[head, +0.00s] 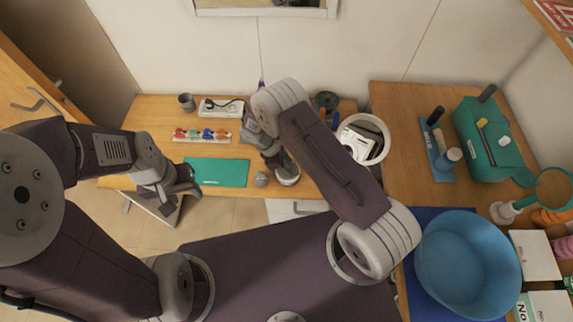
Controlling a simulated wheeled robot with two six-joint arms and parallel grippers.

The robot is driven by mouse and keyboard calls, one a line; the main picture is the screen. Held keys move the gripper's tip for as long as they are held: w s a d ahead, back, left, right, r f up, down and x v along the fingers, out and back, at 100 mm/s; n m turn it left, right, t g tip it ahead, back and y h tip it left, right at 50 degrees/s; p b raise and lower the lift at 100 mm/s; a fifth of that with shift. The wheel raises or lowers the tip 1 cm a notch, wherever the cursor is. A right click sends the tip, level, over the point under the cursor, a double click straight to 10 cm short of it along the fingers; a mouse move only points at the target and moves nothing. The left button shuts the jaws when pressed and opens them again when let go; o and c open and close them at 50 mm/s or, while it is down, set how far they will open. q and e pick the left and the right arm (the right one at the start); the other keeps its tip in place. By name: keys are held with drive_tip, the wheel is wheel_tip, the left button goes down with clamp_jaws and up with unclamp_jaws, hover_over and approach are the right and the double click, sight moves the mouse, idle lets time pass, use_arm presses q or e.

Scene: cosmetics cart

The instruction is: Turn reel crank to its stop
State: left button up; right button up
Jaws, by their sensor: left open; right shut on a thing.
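My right gripper (282,168) reaches down to a round pale-grey thing (289,179) at the front edge of the wooden desk, which looks like the reel. It is shut there on what appears to be the reel crank, mostly hidden by the fingers and wrist. The crank's angle and its stop cannot be made out. My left gripper (187,190) is open and empty, near the desk's front edge and left of the green mat, apart from the reel.
A green mat (217,172), a tray of small coloured items (202,136), a power strip (221,108) and a grey cup (187,102) stand on the desk. A small grey round object (262,179) is left of the reel. A white bin (376,122) and blue tub (467,263) are right.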

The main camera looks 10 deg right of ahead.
drive_tip(key=shift+m+b, duration=0.3)
drive_tip(key=shift+b, duration=0.05)
drive_tip(key=shift+w+f+m+g+b, duration=0.15)
drive_tip(key=shift+m+g+b, duration=0.25)
drive_tip(key=shift+m+b, duration=0.3)
drive_tip(key=shift+m, duration=0.3)
drive_tip(key=shift+r, duration=0.2)
idle(0.5)
drive_tip(key=o, duration=1.4)
drive_tip(key=shift+c, duration=0.2)
drive_tip(key=shift+a+r, duration=0.15)
drive_tip(key=shift+r, duration=0.2)
drive_tip(key=b+v, duration=0.2)
drive_tip(key=v, duration=0.6)
drive_tip(key=shift+r, duration=0.15)
